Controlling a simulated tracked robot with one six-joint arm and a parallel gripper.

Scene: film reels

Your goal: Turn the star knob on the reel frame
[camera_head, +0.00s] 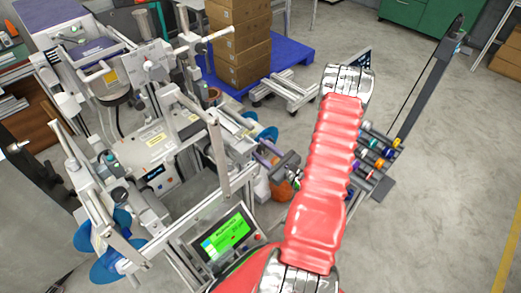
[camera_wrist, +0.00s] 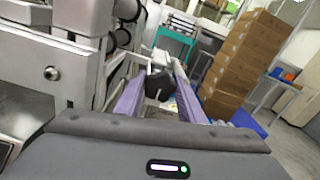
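The reel frame (camera_head: 218,155), a metal machine with rails and rollers, fills the left of the head view. In the wrist view, its bare metal side (camera_wrist: 45,68) is at the left. A dark, lobed knob (camera_wrist: 160,86), which looks like the star knob, sits between the two purple fingers of my gripper (camera_wrist: 163,68). My gripper is open around it; whether either finger touches the knob is not clear. In the head view, my gripper (camera_head: 262,157) is beside the frame's right side, partly behind my red arm, and the knob cannot be made out.
A lit green screen (camera_head: 229,233) stands at the frame's front. Blue reels (camera_head: 84,236) are at its lower left. Stacked cardboard boxes (camera_head: 240,40) stand on a blue pallet (camera_head: 290,53) behind; the stack (camera_wrist: 238,62) also shows in the wrist view. Open floor lies to the right.

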